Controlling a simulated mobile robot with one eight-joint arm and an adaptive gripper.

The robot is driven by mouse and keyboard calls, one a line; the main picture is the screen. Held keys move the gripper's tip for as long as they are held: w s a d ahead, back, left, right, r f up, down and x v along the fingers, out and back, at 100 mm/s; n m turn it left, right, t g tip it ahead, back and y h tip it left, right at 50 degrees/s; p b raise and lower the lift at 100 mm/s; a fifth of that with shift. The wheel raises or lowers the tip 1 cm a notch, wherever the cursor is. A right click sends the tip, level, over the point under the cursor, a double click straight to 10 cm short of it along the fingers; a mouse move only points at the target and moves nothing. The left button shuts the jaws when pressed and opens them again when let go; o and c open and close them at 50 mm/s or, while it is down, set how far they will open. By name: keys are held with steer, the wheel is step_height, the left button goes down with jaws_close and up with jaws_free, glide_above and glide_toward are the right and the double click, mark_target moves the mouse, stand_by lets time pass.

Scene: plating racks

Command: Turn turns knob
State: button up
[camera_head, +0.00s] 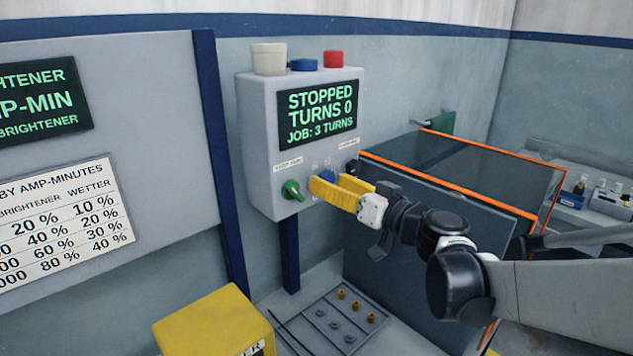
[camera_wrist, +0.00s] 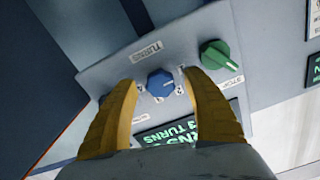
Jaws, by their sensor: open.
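The grey control box (camera_head: 257,125) on the wall has a display (camera_head: 318,116) reading "STOPPED, TURNS 0, JOB: 3 TURNS". Its blue turns knob (camera_head: 328,174) is partly hidden behind my yellow fingers in the head view. In the wrist view, the blue knob (camera_wrist: 160,83) shows between the two fingertips, with a gap on each side and numbers around it. My gripper (camera_head: 331,184) is open at the panel; it also shows in the wrist view (camera_wrist: 160,77). I cannot tell whether the fingertips reach past the knob's face.
A green knob (camera_head: 291,190) sits left of the blue knob in the head view. A white cap (camera_head: 269,60), a blue button (camera_head: 303,65) and a red button (camera_head: 333,59) top the box. An orange-edged tank (camera_head: 460,170) stands right. A yellow box (camera_head: 213,327) is below.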

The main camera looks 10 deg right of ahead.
steer(key=shift+c, duration=0.5)
steer(key=c, duration=1.1)
steer(key=shift+m, duration=0.3)
steer(key=m+p, duration=0.1)
steer(key=m, duration=0.4)
steer(key=shift+r, duration=0.1)
steer(key=m+p, duration=0.1)
steer(key=m, duration=0.5)
steer(key=shift+s+r+m, duration=0.1)
steer(key=shift+m, duration=0.3)
steer(key=m+p, duration=0.1)
steer(key=m, duration=1)
steer(key=shift+r, duration=0.1)
steer(key=shift+m, duration=0.4)
